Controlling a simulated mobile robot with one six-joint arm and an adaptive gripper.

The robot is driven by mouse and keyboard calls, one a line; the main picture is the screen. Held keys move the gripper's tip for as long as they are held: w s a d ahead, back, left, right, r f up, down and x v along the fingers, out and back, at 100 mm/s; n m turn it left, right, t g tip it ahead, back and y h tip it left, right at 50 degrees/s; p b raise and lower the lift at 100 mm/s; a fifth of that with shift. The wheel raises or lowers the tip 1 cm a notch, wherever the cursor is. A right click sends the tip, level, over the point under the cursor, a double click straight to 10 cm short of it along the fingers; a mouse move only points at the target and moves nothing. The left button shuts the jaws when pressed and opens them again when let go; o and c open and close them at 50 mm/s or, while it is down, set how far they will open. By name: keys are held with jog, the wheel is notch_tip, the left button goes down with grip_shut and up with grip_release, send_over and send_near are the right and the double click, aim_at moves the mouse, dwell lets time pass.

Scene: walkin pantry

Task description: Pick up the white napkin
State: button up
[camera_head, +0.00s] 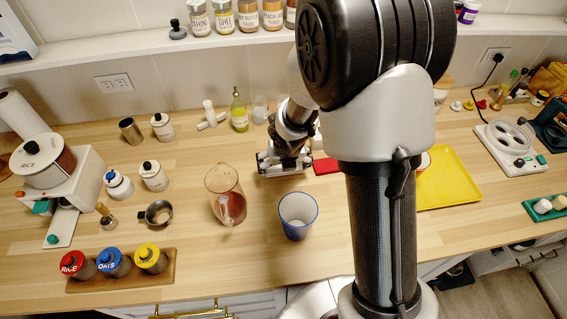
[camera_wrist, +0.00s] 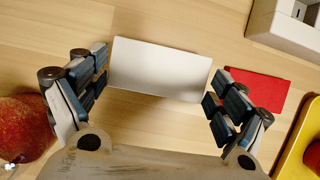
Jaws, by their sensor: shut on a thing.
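The white napkin (camera_wrist: 160,70) is a flat, pale rectangle in the wrist view. It lies between the two fingers of my gripper (camera_wrist: 157,82), which is shut on it, with a finger at its left and right edges. Light wooden counter shows around it; I cannot tell whether it touches the counter. In the head view my gripper (camera_head: 284,162) is low over the counter, right of a glass jug, and the napkin cannot be made out there.
A red flat rectangle (camera_wrist: 256,90) lies just right of the gripper, with a yellow tray (camera_head: 462,185) farther right. The glass jug (camera_head: 226,195) and a blue-rimmed cup (camera_head: 297,215) stand nearby.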

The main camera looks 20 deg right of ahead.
notch_tip(320, 180, up, 17)
jog(key=p, duration=1.5)
